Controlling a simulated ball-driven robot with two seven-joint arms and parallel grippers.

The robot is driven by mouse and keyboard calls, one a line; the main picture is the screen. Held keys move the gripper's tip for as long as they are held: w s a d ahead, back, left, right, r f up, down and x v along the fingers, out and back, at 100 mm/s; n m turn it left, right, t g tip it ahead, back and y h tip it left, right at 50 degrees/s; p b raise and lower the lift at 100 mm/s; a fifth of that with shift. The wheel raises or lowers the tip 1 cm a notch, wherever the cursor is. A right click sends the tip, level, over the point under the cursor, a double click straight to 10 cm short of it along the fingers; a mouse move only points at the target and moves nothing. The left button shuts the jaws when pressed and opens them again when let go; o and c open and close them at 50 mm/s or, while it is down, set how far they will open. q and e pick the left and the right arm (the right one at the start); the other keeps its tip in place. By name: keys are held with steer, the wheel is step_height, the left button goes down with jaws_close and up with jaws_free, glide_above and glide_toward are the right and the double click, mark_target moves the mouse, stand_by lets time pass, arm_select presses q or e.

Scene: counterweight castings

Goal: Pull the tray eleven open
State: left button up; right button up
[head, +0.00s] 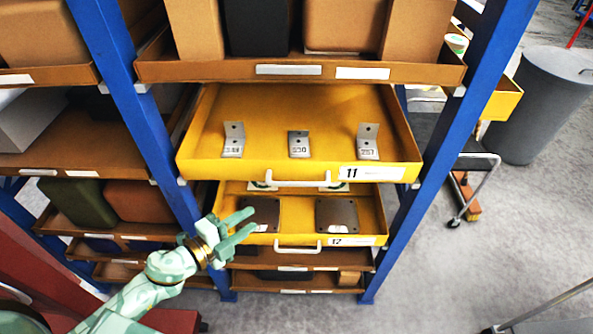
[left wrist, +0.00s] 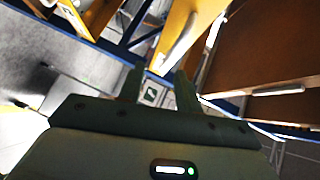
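Tray eleven (head: 270,172) is a yellow tray with a white "11" label and a white front handle (head: 297,180). In the head view it juts out from the rack, its inside showing. It holds three metal angle brackets, the middle one (head: 299,143) shortest in view. My left gripper (head: 253,219) is below and left of that handle, in front of tray twelve, apart from the tray eleven handle. Its fingers are spread with nothing visible between them; the wrist view also shows them apart (left wrist: 156,76). My right gripper is out of view.
Tray twelve (head: 350,241), also yellow, sits below, partly out, with two dark plates and a handle (head: 298,247). Blue rack posts (head: 425,165) flank the trays. A grey bin (head: 540,105) and a trolley (head: 470,180) stand right.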

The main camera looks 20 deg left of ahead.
mark_target(300, 182)
arm_select(q)
steer(key=shift+m+h, duration=0.5)
steer(key=shift+m, duration=0.2)
steer(key=r+x, duration=0.1)
steer(key=x, duration=0.4)
steer(key=r+x, duration=0.1)
steer(key=x, duration=0.5)
steer(key=d+r+x, duration=0.1)
steer(key=x, duration=0.4)
steer(key=shift+w, duration=0.15)
jaws_close()
